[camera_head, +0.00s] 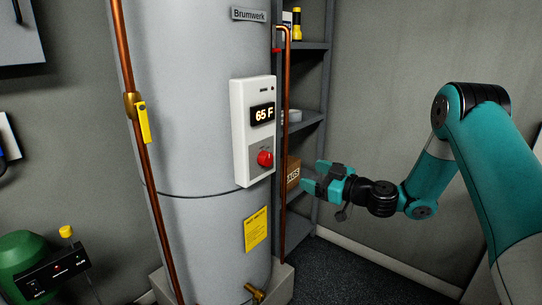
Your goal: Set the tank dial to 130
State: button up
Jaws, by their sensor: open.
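The tank (190,120) is a tall grey cylinder marked "Brumwerk". A white control panel (240,135) is fixed on its front right side. The panel's display (262,113) reads 65 F. The red dial (265,158) sits below the display on a grey square; its pointer setting is too small to read. My gripper (308,180) is open and empty, to the right of the dial and slightly lower. Its fingers point left toward the tank and appear apart from the dial.
A copper pipe (284,100) runs down right of the panel. Another copper pipe (140,165) with a yellow valve handle (143,122) is on the left. A dark shelf (315,45) holding a cardboard box (292,172) stands behind my gripper. A green machine (20,255) is lower left.

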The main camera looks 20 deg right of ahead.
aim_at(269, 160)
jog(key=p+x, duration=1.1)
jog(key=x, duration=0.4)
jog(key=shift+s+p, duration=0.1)
jog(key=shift+p, duration=0.3)
jog(key=shift+f, duration=0.1)
jog(key=c, duration=0.9)
